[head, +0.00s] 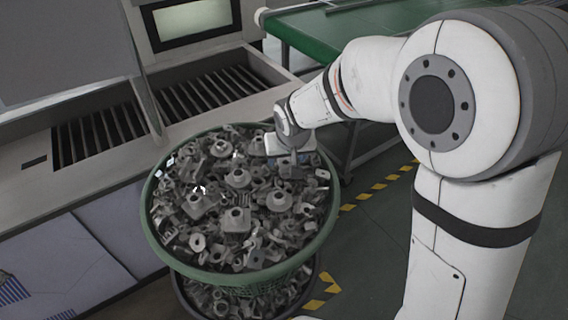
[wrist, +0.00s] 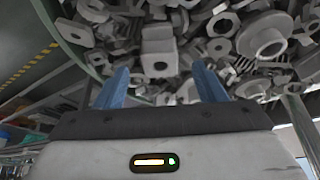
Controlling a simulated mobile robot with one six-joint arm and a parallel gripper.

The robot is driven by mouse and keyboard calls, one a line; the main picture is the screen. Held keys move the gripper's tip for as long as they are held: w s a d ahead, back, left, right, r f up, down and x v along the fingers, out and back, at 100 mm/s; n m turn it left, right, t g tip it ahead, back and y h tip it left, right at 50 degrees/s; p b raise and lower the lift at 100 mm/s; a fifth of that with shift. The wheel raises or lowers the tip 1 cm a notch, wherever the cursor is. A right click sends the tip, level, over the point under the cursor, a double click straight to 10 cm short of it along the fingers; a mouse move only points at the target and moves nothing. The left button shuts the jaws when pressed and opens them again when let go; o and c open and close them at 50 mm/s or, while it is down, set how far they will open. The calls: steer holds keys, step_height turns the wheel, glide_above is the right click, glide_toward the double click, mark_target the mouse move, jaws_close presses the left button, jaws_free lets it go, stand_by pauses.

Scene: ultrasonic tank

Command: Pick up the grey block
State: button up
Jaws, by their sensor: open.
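A grey block (wrist: 159,52) with a boss on its top shows in the wrist view, between and just beyond my two blue fingers. My gripper (wrist: 160,84) is open, with nothing between its fingertips. In the head view my gripper (head: 291,160) is over the right back part of a green basket (head: 150,225) full of grey metal parts. Which part in the head view is that same block I cannot tell, as my wrist hides that spot. Several similar blocks lie among the pile (head: 235,220).
A second basket (head: 190,300) with more parts is underneath. A machine with slatted openings (head: 100,130) and a small screen (head: 190,20) stands behind at left. A green-topped table (head: 330,35) is at the back. Yellow-black tape (head: 370,195) marks the floor at right.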

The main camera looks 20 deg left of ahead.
mark_target(286, 165)
steer(key=shift+x, duration=1.35)
steer(key=shift+c, duration=0.4)
steer(key=c, duration=1.1)
